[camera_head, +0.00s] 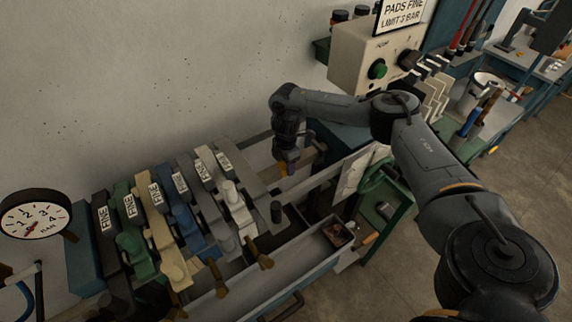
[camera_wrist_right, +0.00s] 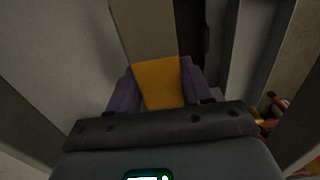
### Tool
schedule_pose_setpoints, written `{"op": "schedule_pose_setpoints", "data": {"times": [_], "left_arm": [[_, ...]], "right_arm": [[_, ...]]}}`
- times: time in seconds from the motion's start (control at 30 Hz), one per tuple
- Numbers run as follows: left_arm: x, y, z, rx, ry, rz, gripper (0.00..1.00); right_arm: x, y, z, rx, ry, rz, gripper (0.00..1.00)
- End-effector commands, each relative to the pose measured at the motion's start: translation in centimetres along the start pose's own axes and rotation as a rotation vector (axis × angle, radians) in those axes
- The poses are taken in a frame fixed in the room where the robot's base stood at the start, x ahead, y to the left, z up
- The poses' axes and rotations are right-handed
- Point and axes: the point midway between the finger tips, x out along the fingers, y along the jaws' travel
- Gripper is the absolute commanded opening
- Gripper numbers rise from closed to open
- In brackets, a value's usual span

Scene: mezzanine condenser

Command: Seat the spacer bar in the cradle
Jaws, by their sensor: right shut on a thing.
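My right gripper (camera_head: 289,160) hangs down at the back of the long grey trough, beside the wall. In the right wrist view its two fingers (camera_wrist_right: 157,88) are shut on an orange-yellow block (camera_wrist_right: 160,80), which I take to be the spacer bar. In the head view only a small orange patch (camera_head: 283,171) of it shows under the fingers. A beige upright strip lies just beyond the block in the wrist view. I cannot make out which part is the cradle, or whether the block touches it. My left gripper is not in view.
Several coloured valve-like units with FINE labels (camera_head: 181,183) stand in a row on the left. A grey trough (camera_head: 278,270) runs in front. A beige control box (camera_head: 372,55) with a green knob is behind. A green cart (camera_head: 392,198) stands right of the trough. A gauge (camera_head: 33,213) is far left.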

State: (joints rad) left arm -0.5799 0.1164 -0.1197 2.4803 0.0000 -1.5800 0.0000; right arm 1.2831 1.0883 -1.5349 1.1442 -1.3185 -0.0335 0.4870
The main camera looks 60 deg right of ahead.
Motion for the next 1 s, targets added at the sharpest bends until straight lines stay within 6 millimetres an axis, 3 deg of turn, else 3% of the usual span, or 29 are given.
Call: {"op": "schedule_pose_setpoints", "data": {"times": [0.37,0.4,0.57,1.0], "left_arm": [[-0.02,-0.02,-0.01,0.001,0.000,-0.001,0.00],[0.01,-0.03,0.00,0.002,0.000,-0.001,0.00],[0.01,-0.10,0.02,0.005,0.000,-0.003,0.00],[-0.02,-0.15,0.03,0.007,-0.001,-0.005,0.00]], "right_arm": [[0.09,0.10,-0.05,0.001,0.002,0.003,0.00],[0.29,0.01,0.00,0.000,0.000,0.000,0.51],[0.24,0.02,-0.01,0.000,0.001,0.001,0.75],[-0.67,0.09,-0.04,0.000,0.002,0.003,0.75]]}}
